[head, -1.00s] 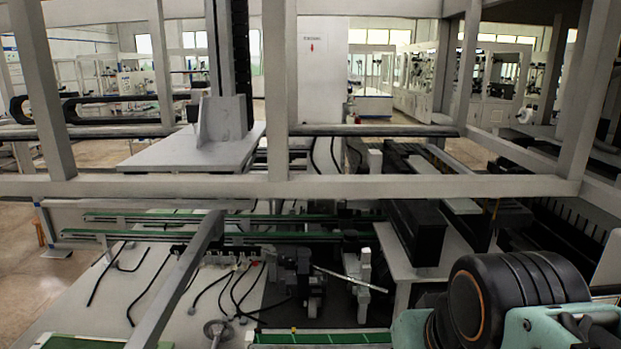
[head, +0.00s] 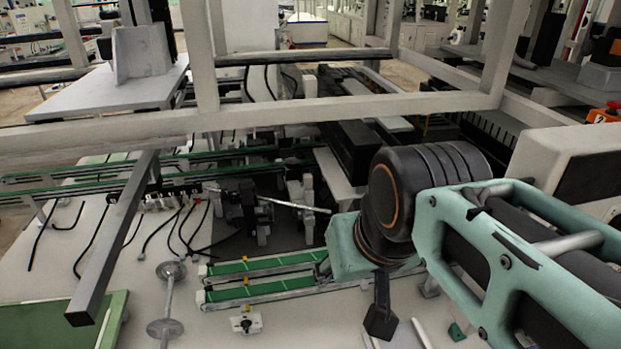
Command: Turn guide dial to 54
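I cannot make out a guide dial or any numbers on one in the head view. A metal rod with two round grey discs (head: 171,270) stands at the lower left; I cannot tell whether it has to do with the dial. My arm, with a black joint and pale green links, fills the right side. My gripper's fingers do not show clearly. A dark piece (head: 381,318) hangs below the arm, and I cannot tell what it is.
A grey gantry beam (head: 280,113) crosses the view, and a slanting grey bar (head: 118,235) juts forward at left. Green-topped conveyor strips (head: 262,265) lie in the middle. A white housing (head: 570,165) stands at right. The pale bench (head: 290,325) is partly clear in front.

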